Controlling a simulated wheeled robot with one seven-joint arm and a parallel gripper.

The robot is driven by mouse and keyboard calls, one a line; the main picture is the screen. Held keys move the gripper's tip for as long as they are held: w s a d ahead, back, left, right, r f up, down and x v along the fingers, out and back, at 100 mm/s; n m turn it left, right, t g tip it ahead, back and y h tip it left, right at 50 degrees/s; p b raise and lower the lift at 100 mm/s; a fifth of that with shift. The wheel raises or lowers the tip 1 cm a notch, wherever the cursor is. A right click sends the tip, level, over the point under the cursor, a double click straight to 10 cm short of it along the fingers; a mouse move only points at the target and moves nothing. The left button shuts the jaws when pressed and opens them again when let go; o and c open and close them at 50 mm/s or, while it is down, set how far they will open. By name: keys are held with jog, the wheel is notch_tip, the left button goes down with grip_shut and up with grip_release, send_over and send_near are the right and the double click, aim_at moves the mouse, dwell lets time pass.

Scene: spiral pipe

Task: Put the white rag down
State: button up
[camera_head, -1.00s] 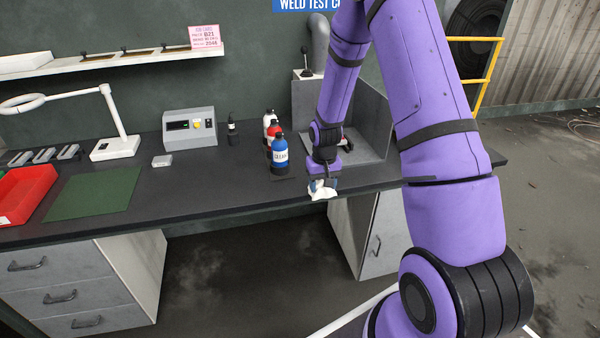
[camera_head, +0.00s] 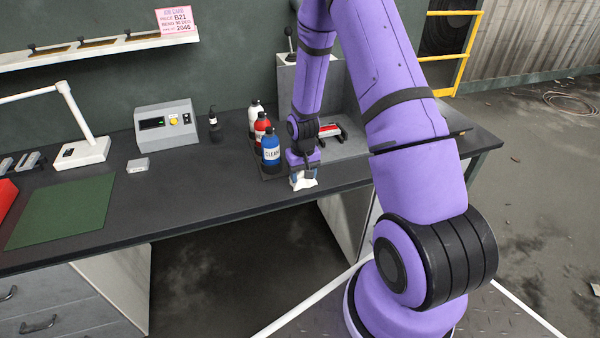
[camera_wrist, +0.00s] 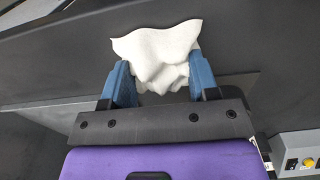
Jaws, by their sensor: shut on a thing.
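The white rag (camera_head: 303,181) hangs from my gripper (camera_head: 303,172) near the front edge of the dark workbench (camera_head: 190,190), just right of the bottles. In the wrist view the rag (camera_wrist: 158,52) is bunched between the two blue fingers of my gripper (camera_wrist: 158,84), its upper part spread out beyond them. My gripper is shut on it. I cannot tell whether the rag touches the bench top.
A blue bottle (camera_head: 271,150), a red bottle (camera_head: 261,128) and a white bottle (camera_head: 255,113) stand close left of my gripper. A red-and-white item (camera_head: 330,130) lies behind it. A green mat (camera_head: 62,210) lies at left. Bench between mat and bottles is mostly clear.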

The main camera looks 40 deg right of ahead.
jog(key=shift+f, duration=0.1)
jog(key=o, duration=0.9)
notch_tip(320, 180, up, 12)
notch_tip(320, 180, up, 12)
jog(key=t, duration=0.1)
send_over(303, 172)
jog(key=s+a, duration=0.3)
jog(key=a, duration=0.1)
jog(key=s+a+r+n+t, duration=0.1)
jog(key=s+a+r, duration=0.2)
jog(key=s+r, duration=0.3)
jog(key=s+a+r+n+t, duration=0.1)
jog(key=s+a+r, duration=0.2)
jog(key=s+r, duration=0.3)
jog(key=s+a+r+n+t, duration=0.1)
jog(key=s+a+r+t, duration=0.1)
jog(key=s+r, duration=0.5)
jog(key=shift+s+a, duration=0.2)
jog(key=shift+s, duration=0.55)
jog(key=shift+s+a, duration=0.2)
jog(key=shift+s, duration=0.55)
jog(key=shift+s+a, duration=0.2)
jog(key=shift+s, duration=0.55)
